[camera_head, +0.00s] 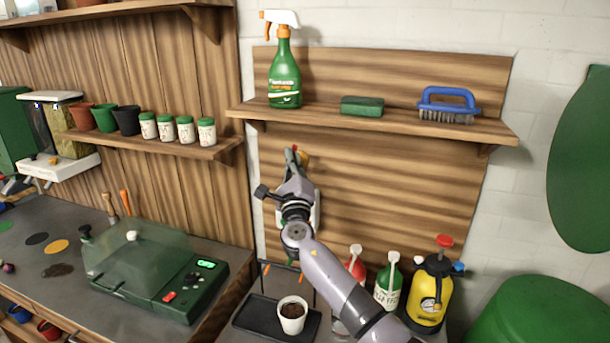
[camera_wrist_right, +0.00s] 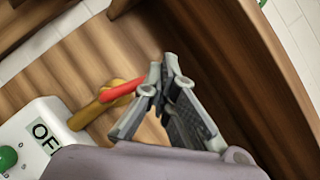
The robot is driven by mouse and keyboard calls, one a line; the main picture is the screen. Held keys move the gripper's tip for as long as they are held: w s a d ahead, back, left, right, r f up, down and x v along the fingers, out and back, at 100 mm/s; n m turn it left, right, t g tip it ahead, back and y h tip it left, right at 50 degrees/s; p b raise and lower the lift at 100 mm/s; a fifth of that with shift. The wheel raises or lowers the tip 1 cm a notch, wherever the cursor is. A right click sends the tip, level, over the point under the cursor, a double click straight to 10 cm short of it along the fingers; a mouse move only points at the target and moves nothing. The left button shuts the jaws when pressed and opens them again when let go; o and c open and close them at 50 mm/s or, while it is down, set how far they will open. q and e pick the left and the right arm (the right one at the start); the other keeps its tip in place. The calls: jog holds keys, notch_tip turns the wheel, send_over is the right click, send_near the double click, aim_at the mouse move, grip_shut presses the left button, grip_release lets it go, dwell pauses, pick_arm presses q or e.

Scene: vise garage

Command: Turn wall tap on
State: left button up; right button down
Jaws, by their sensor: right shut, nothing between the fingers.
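The wall tap is mostly hidden behind my right gripper (camera_head: 292,158) in the head view, with a bit of its brass body (camera_head: 304,158) showing on the wooden panel. In the right wrist view the tap has a brass body (camera_wrist_right: 90,112) and a red lever (camera_wrist_right: 122,90) that points toward the gripper. My right gripper (camera_wrist_right: 164,72) is shut and empty, its fingertips beside the lever's end; I cannot tell whether they touch. A white box with an OFF label (camera_wrist_right: 42,132) and a green button sits beside the tap. My left gripper is out of view.
A shelf (camera_head: 370,122) above holds a spray bottle (camera_head: 285,80), a green sponge (camera_head: 361,106) and a blue brush (camera_head: 448,108). Below are a black tray (camera_head: 255,318) with a white pot (camera_head: 292,318), bottles and a yellow pressure sprayer (camera_head: 428,295).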

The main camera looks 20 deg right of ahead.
jog(key=shift+w+r, duration=0.15)
jog(key=shift+r, duration=0.05)
jog(key=shift+w+a, duration=0.1)
dwell(0.7)
dwell(0.6)
